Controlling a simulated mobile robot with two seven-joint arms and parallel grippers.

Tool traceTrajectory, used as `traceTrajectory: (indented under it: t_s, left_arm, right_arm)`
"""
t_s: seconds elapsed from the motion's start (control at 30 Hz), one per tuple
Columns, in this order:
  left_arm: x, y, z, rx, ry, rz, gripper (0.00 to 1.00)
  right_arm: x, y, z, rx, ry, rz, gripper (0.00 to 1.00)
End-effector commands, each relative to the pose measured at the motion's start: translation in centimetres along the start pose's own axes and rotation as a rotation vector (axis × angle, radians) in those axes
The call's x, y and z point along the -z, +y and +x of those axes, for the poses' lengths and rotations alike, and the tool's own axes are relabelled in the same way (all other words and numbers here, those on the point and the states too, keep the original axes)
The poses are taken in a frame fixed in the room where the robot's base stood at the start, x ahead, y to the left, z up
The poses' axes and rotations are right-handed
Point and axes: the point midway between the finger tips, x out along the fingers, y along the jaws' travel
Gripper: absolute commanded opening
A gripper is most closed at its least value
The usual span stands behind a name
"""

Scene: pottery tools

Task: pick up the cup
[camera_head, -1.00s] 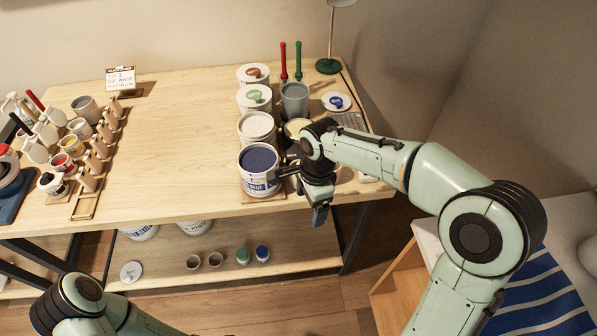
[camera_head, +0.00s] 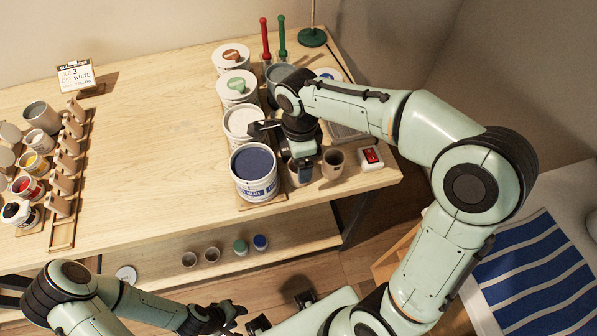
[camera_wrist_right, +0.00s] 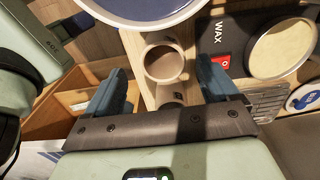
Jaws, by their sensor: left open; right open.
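Two small brown-grey cups stand near the table's right front edge in the head view, one (camera_head: 333,162) clear to see and one (camera_head: 301,174) partly hidden under my right gripper (camera_head: 303,156). In the right wrist view, a small round cup (camera_wrist_right: 165,64) on a pale wooden strip shows between and beyond the two blue fingers of my right gripper (camera_wrist_right: 160,85). The fingers are spread and nothing is held; I cannot tell the exact height above the cup. My left gripper (camera_head: 238,314) is open and empty, low in front of the table.
A bucket of blue glaze (camera_head: 254,166) stands just left of the right gripper, with a white bucket (camera_head: 242,121) behind it. Small pots (camera_head: 212,254) stand on the lower shelf. The table's middle is clear.

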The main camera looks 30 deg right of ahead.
Motion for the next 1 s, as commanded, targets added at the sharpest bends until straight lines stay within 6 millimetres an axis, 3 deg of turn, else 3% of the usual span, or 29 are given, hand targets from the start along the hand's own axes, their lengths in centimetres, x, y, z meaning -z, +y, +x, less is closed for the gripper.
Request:
traceTrajectory:
  t_s: [0.27, 0.5, 0.8, 0.83, 1.0]
  left_arm:
    - [0.0, 0.0, 0.1, 0.0, 0.0, 0.0, 0.43]
    - [0.0, 0.0, 0.1, 0.0, 0.001, 0.0, 0.43]
    - [0.0, 0.0, 0.1, 0.0, 0.0, 0.0, 0.43]
    - [0.0, 0.0, 0.1, 0.0, 0.0, 0.0, 0.43]
    - [0.0, 0.0, 0.1, 0.0, 0.0, 0.0, 0.43]
  right_arm:
    - [0.0, 0.0, 2.3, -0.003, 0.0, 0.001, 0.88]
    - [0.0, 0.0, 5.8, -0.002, 0.0, -0.001, 0.88]
    - [0.0, -0.1, 6.4, 0.001, -0.002, 0.0, 0.88]
    - [0.0, -0.1, 6.4, 0.001, -0.002, 0.0, 0.84]
    - [0.0, -0.1, 6.4, 0.001, -0.002, 0.0, 0.29]
